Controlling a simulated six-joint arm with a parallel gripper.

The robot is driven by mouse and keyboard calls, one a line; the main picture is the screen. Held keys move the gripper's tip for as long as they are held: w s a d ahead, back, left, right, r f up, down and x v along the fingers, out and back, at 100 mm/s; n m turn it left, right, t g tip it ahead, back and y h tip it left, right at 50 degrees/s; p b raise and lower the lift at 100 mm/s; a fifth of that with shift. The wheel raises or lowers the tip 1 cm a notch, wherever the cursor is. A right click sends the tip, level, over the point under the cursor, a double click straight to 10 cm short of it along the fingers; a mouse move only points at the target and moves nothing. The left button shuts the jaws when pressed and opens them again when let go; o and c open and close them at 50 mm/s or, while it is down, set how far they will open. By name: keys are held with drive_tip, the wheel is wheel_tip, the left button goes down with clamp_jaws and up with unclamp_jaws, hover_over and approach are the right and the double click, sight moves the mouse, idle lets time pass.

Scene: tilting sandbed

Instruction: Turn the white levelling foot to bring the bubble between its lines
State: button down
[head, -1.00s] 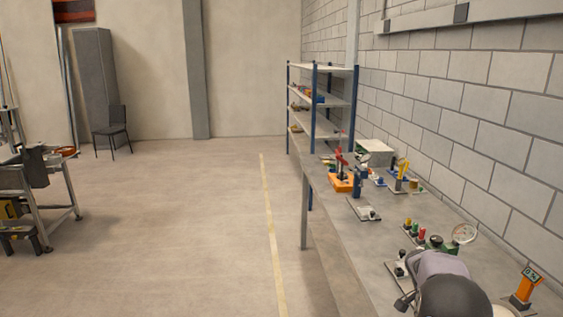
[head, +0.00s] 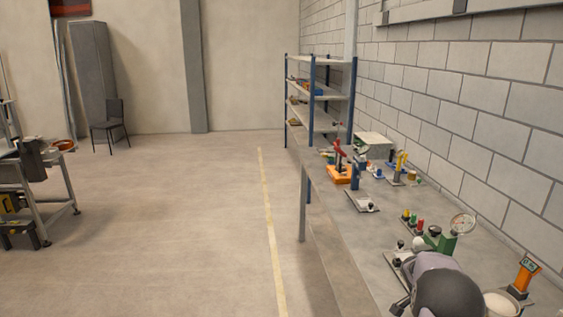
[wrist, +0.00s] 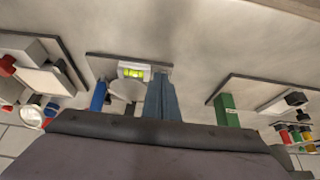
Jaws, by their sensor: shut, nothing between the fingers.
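In the wrist view the bubble level (wrist: 133,71), a small vial with yellow-green liquid, lies on a grey plate (wrist: 96,66). A pale round disc (wrist: 127,88) sits beside it, partly covered; I cannot tell for sure that it is the white levelling foot. The bubble is too small to place against its lines. My gripper (wrist: 162,80) shows as two blue-grey fingers, shut together and empty, over the plate's right end, right of the vial and the disc. I cannot tell whether they touch anything. In the head view my arm hides this spot.
A blue post (wrist: 98,97) stands left of the disc. A plate with a green post (wrist: 227,112) is to the right, and a plate with a white block (wrist: 45,80) to the left. In the head view an orange meter (head: 525,275) and a white cup (head: 503,304) stand near my arm.

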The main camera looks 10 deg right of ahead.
drive_tip(key=shift+f+b, duration=0.7)
drive_tip(key=shift+f, duration=0.3)
drive_tip(key=shift+d, duration=0.25)
drive_tip(key=shift+w+r+b, duration=0.15)
drive_tip(key=shift+w+b, duration=0.6)
drive_tip(key=shift+b, duration=1.95)
drive_tip(key=shift+w+a+b, duration=0.1)
drive_tip(key=shift+a+b, duration=0.2)
drive_tip(key=shift+b, duration=0.1)
idle(0.3)
wheel_tip(320, 180, up, 6)
drive_tip(key=p, duration=0.3)
drive_tip(key=shift+a+p, duration=0.1)
drive_tip(key=shift+p, duration=0.2)
idle(0.4)
